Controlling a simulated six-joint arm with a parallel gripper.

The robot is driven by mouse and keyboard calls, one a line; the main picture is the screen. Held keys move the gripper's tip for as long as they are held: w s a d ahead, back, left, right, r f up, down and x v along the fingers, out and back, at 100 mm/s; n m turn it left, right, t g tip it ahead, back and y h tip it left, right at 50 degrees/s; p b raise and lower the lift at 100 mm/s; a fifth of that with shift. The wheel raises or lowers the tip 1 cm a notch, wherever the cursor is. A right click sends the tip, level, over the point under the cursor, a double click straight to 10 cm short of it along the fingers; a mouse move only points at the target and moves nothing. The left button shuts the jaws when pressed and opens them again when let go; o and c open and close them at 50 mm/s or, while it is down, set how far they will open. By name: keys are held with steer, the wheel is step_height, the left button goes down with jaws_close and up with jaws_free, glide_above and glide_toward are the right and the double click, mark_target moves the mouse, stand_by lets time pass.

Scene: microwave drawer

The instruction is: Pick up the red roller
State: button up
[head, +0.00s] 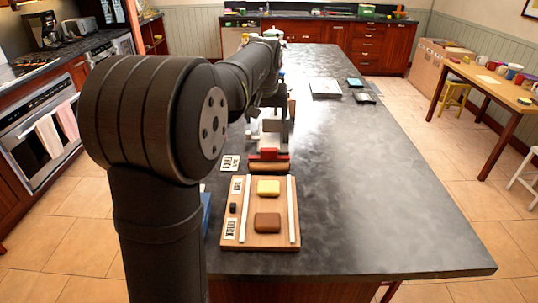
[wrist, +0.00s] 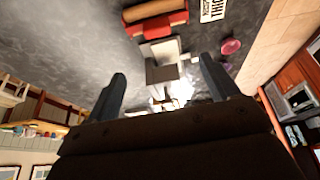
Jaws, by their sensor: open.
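The red roller shows in the head view as a red bar (head: 268,155) with a tan cylinder beside it, just behind the wooden board on the dark counter. In the wrist view, the red roller (wrist: 166,25) is near the top, with the tan cylinder along its upper side. My gripper (wrist: 162,70) is open, its two dark fingers spread apart with nothing held between them. The roller lies beyond the fingertips, apart from them. In the head view my arm hides much of the gripper.
A grey and white object (wrist: 164,62) sits close to the roller. A printed card (head: 230,163) lies left of it. The counter's right side is clear.

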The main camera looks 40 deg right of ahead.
mark_target(269, 149)
steer(key=x, duration=1.7)
steer(key=shift+s+d, duration=0.15)
steer(key=shift+d, duration=0.05)
steer(key=c, duration=1.1)
